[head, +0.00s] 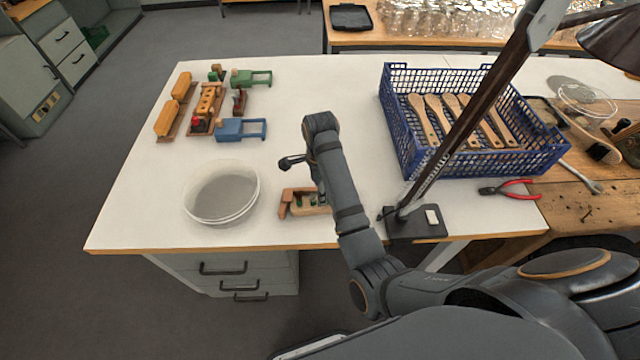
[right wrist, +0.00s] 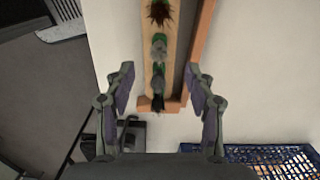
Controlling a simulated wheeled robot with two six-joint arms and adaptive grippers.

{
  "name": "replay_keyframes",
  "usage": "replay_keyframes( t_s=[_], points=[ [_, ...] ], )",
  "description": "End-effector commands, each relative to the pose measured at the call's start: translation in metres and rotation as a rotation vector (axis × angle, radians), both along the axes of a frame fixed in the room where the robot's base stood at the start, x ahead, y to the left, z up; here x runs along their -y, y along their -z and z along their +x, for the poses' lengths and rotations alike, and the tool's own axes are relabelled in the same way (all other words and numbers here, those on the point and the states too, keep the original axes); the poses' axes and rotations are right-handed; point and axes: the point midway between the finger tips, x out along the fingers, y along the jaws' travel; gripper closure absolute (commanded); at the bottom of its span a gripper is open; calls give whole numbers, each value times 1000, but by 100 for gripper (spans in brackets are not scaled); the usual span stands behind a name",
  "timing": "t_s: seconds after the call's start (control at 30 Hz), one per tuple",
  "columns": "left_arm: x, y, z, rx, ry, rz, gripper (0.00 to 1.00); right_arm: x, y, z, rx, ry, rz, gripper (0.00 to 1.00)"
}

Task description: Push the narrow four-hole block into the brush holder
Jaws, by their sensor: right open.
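The brush holder (head: 284,206) is a reddish-brown wooden frame near the front of the white table, partly hidden by my right arm. In the right wrist view its side wall (right wrist: 203,38) and end lip (right wrist: 173,106) show. A narrow pale wooden block (right wrist: 174,60) with dark and green tufts lies along the holder, and a dark gap separates it from the right wall. The block's far end is cut off. My right gripper (right wrist: 160,72) is open, its fingers apart on both sides of the holder's near end. It also shows in the head view (head: 290,162).
A white round bowl (head: 190,211) stands left of the holder. A blue crate (head: 398,140) with wooden brushes is at right. A lamp base (head: 418,230) and red pliers (head: 512,190) are nearby. Coloured wooden fixtures (head: 240,129) stand at back left. The table's middle is clear.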

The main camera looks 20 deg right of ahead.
Motion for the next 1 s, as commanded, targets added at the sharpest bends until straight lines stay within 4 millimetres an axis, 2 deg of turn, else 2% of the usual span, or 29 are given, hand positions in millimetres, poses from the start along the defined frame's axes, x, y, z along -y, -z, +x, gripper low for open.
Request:
replay_keyframes(
  t_s=[0.2, 0.33, 0.5, 0.77, 1.0],
  points=[
    [10, -5, 2, 3, -4, -12, 60, 0, 37, -1, -2, 0, 1, 45],
    [10, -5, 2, 4, -4, -12, 60, 0, 53, 0, -1, 0, 0, 45],
    [9, -6, 3, 5, -3, -10, 60, 0, 62, 0, 0, 0, 1, 45],
    [5, -6, 3, 6, -2, -6, 60, 0, 63, 0, 1, 0, 1, 45],
    [5, -6, 3, 6, -2, -6, 60, 0, 62, 0, 1, 0, 1, 77]
  ],
)
